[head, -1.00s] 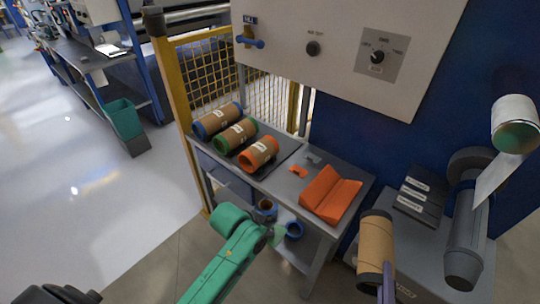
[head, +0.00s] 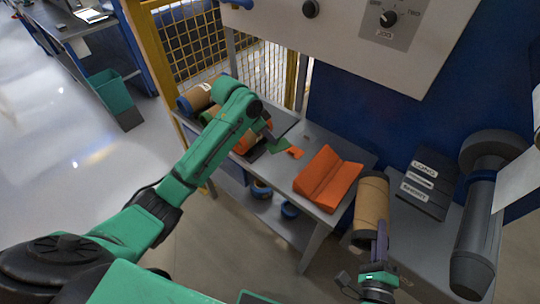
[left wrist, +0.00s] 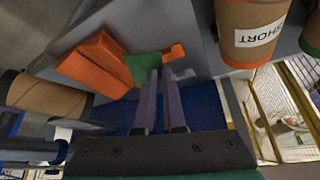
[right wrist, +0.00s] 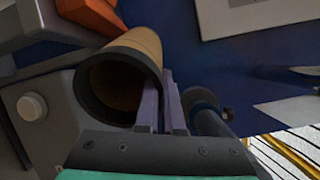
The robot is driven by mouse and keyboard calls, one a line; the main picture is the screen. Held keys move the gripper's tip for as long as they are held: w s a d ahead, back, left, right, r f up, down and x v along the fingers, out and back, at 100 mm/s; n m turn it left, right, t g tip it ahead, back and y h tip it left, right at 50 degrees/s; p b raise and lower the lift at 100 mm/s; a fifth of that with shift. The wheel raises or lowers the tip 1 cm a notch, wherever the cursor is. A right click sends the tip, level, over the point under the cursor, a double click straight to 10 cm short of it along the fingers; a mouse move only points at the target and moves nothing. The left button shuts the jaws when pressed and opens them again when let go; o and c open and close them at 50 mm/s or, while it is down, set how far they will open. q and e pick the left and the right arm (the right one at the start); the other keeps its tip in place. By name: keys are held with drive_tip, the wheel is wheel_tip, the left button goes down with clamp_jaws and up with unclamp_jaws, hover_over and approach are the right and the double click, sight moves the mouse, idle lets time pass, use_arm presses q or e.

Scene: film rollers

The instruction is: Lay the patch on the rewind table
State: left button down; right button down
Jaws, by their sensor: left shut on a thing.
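My left gripper (head: 269,137) is shut on a small green patch (head: 279,146) above the grey table (head: 322,137). In the left wrist view the green patch (left wrist: 142,72) hangs at the fingertips, partly in front of an orange V-shaped block (left wrist: 92,58). A small orange patch (head: 295,153) lies on the table beside the green one. I cannot tell whether the green patch touches the table. My right gripper (head: 381,235) is at the near end of a brown cardboard core (head: 371,202); its fingers (right wrist: 161,105) are at the core's rim, and their grip is unclear.
Several cores lie on the table's left part, partly hidden by my left arm. The orange block (head: 327,178) stands on its right. A black labelled rack (head: 425,185) and a grey roller (head: 476,230) are at the right. A yellow mesh fence (head: 185,45) stands behind.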

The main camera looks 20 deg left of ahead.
sight(275, 164)
use_arm(q)
wheel_tip(275, 164, down, 12)
drive_tip(key=shift+w+r+p, duration=0.1)
drive_tip(key=shift+p, duration=0.25)
use_arm(e)
drive_tip(key=shift+w+r, duration=0.15)
drive_tip(key=shift+r, duration=0.35)
use_arm(q)
drive_tip(key=c, duration=1)
unclamp_jaws()
use_arm(e)
drive_tip(key=shift+f, duration=0.15)
use_arm(q)
drive_tip(key=v, duration=1.2)
drive_tip(key=shift+a, duration=0.15)
